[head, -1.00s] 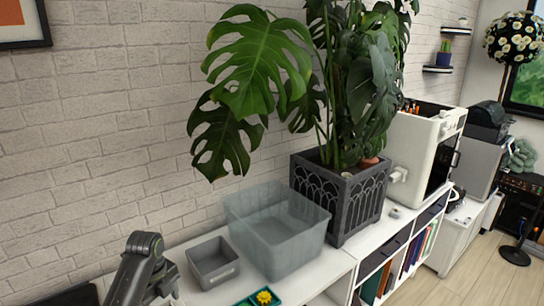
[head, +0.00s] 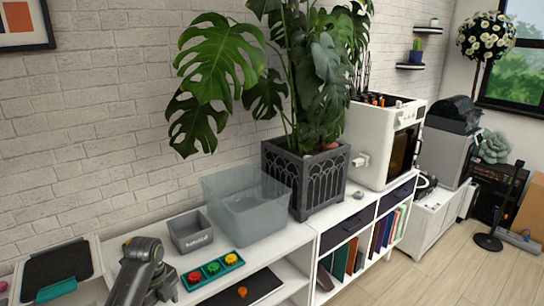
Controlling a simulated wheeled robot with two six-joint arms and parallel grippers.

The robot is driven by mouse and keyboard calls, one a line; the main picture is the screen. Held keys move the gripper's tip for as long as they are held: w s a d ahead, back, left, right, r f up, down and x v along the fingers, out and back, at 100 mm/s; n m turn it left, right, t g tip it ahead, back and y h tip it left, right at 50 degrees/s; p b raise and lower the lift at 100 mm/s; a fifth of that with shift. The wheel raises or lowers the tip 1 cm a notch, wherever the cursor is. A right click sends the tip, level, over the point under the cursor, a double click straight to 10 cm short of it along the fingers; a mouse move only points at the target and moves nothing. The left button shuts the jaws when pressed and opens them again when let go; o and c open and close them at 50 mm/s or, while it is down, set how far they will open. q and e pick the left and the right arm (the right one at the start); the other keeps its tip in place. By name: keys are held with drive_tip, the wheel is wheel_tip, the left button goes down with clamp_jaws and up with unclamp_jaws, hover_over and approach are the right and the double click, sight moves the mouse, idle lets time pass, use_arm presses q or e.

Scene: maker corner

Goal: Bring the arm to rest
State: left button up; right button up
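One of my arms shows at the lower left of the head view as a dark grey link with an olive band, in front of the white shelf top (head: 275,250). Its gripper is out of the picture, below the edge or hidden behind the link. My other arm does not show. No fingertips are visible, so nothing can be seen held.
A grey bin (head: 190,232), a translucent tub (head: 246,215) and a teal tray (head: 211,269) with coloured pieces stand on the shelf. A dark planter (head: 305,182) with a large plant and a white machine (head: 384,142) stand further right.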

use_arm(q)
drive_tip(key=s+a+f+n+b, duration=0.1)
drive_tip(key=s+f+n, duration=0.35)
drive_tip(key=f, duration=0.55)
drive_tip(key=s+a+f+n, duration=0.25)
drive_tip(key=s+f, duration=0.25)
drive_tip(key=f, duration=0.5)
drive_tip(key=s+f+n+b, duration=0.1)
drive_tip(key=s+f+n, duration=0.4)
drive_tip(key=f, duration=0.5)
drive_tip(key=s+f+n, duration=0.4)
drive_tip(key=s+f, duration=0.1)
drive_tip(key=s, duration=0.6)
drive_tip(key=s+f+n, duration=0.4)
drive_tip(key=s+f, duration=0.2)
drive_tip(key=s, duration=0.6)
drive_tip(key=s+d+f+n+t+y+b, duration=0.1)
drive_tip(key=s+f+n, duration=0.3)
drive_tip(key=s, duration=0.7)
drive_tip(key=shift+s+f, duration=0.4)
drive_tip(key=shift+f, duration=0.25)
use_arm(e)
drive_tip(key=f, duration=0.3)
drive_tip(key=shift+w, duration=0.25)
